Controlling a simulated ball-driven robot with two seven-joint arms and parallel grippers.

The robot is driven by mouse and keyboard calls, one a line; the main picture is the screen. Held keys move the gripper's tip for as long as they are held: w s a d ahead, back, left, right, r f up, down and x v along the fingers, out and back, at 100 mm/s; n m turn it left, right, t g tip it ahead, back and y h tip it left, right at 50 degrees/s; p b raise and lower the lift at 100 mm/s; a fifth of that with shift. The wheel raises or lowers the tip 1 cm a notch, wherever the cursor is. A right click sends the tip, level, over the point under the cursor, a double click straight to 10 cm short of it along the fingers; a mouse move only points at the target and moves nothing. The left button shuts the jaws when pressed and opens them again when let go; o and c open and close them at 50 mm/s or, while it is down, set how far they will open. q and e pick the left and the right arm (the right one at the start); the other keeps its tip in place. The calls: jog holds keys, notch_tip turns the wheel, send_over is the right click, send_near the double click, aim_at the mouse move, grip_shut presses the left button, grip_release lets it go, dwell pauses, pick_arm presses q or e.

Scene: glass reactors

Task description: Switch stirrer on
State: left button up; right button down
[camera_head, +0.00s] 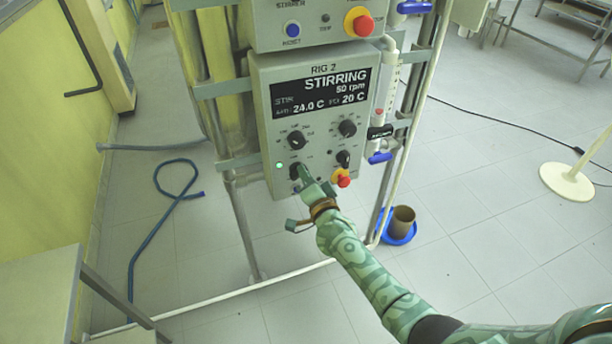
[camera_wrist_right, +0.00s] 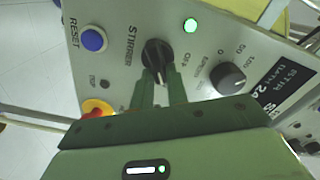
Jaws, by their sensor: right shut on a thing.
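The grey control box labelled RIG 2 (camera_head: 266,130) hangs on the rig frame. Its display (camera_head: 320,92) reads STIRRING, 50 rpm. The black stirrer knob (camera_wrist_right: 156,55) is at the lower left of the box, and a green lamp (camera_wrist_right: 190,25) beside it is lit. My right gripper (camera_head: 305,178) is at the stirrer knob. In the wrist view its two green fingers (camera_wrist_right: 159,85) are shut on the knob from either side. My left gripper is not in view.
A red stop button (camera_head: 344,182) and another black knob (camera_head: 343,158) sit close to the right of my gripper. A second control box (camera_head: 262,25) is above. A blue hose (camera_head: 150,240) lies on the floor at left.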

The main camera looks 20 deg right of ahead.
jog(key=shift+f, duration=0.1)
jog(key=c, duration=1.4)
grip_release()
jog(key=s+p, duration=0.1)
jog(key=s, duration=0.4)
jog(key=s+p, duration=0.1)
jog(key=s, duration=0.5)
jog(key=s+p, duration=0.1)
jog(key=s, duration=0.4)
jog(key=shift+s+d+p, duration=0.2)
jog(key=shift+d+p, duration=0.05)
jog(key=shift+p, duration=0.15)
